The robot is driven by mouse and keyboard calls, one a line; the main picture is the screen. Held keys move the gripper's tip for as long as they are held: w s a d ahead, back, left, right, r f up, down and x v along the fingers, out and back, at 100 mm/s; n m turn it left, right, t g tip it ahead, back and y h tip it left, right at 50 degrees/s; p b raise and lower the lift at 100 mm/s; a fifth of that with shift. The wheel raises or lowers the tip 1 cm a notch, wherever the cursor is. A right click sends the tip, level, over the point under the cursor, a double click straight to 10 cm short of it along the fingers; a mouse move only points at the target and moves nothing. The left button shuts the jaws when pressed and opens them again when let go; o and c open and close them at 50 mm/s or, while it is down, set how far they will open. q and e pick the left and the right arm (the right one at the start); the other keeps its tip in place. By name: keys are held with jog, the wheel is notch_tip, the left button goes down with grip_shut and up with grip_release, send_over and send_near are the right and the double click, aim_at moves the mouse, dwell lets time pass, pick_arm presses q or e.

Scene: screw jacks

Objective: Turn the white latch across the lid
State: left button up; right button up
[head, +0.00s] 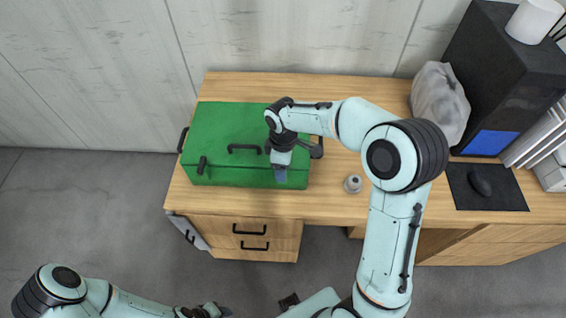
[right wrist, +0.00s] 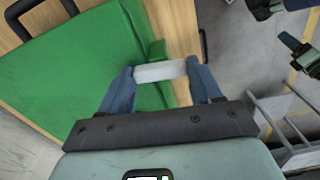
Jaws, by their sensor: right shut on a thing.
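The green box (head: 222,125) sits on the wooden desk with its lid down. A black handle (head: 244,148) is on the lid. My right gripper (head: 280,174) is over the box's front right part. In the right wrist view its two blue fingers are shut on the white latch (right wrist: 160,71), a short pale bar between the fingertips near the green box's edge (right wrist: 110,60). The latch is hidden behind my gripper in the head view. A dark latch (head: 202,165) shows at the front left of the box. My left gripper (head: 208,311) is low at the bottom edge, away from the box.
A small grey-white round object (head: 352,184) stands on the desk right of the box. A grey bag (head: 439,100), a black case (head: 505,70) and a mouse on a dark mat (head: 500,190) are farther right. Drawers (head: 252,236) are under the desk.

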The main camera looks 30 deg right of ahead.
pick_arm(q)
jog(key=shift+w+r, duration=0.1)
jog(key=shift+r, duration=0.05)
pick_arm(e)
jog(key=shift+n, duration=0.6)
jog(key=o, duration=1.1)
jog(key=shift+c, duration=0.2)
jog(key=shift+r, duration=0.15)
pick_arm(q)
jog(key=shift+w+r+p, duration=0.8)
jog(key=shift+w+r, duration=0.05)
jog(key=shift+r, duration=0.15)
pick_arm(e)
notch_tip(320, 180, up, 13)
pick_arm(q)
jog(key=shift+s, duration=0.15)
